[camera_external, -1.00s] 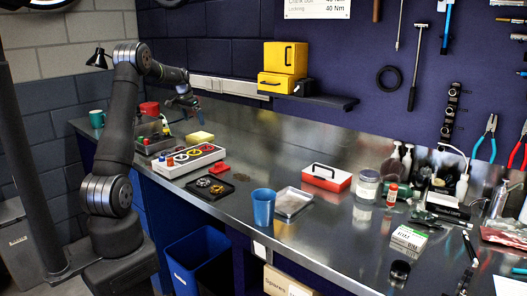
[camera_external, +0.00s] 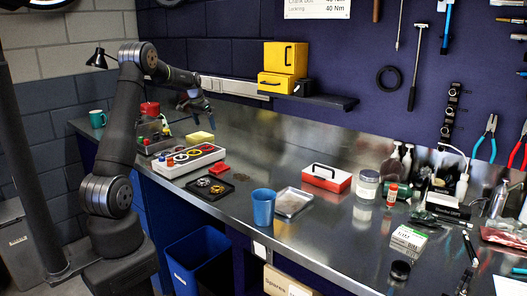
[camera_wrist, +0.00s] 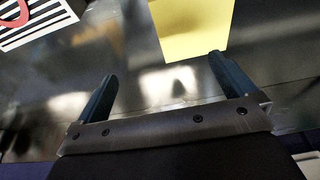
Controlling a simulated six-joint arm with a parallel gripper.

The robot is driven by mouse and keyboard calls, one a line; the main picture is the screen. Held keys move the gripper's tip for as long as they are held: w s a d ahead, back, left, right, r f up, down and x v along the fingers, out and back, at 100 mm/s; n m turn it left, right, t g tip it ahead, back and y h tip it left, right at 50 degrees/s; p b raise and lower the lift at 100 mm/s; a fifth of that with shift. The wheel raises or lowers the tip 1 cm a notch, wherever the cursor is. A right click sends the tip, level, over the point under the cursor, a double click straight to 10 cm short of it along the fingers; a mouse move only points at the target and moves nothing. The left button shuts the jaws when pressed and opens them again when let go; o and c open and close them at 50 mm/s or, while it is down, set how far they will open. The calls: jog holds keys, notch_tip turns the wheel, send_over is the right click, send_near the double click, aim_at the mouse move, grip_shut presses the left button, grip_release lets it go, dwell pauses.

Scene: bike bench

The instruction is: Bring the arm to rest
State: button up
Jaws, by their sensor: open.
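My gripper (camera_external: 197,106) hangs over the far left part of the steel bench (camera_external: 262,143), above and behind a yellow block (camera_external: 200,137). In the wrist view my gripper (camera_wrist: 160,72) has its two dark fingers wide apart with nothing between them. The flat yellow surface (camera_wrist: 190,25) lies beyond the fingertips there, apart from them. My arm is bent at the elbow and reaches to the right over the bench.
A grey tray with coloured rings (camera_external: 188,161), a black tray (camera_external: 210,187), a blue cup (camera_external: 263,207) and a red-and-white box (camera_external: 326,178) stand along the bench. A shelf (camera_external: 315,101) with yellow cases is on the wall. The bench behind the blue cup is largely clear.

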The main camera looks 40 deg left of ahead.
jog(key=w+d+r+m+h, duration=0.1)
jog(key=w+d+r+m, duration=0.15)
jog(key=d, duration=1.55)
jog(key=w+d+r+m, duration=0.1)
jog(key=d+m, duration=0.2)
jog(key=d, duration=1.5)
jog(key=s+d+m, duration=0.3)
jog(key=s+d, duration=0.3)
jog(key=d, duration=0.9)
jog(key=s+d+m+g+h, duration=0.1)
jog(key=s+d+m, duration=0.2)
jog(key=s+d, duration=0.4)
jog(key=d, duration=0.8)
jog(key=shift+d+h, duration=0.3)
jog(key=shift+d, duration=0.05)
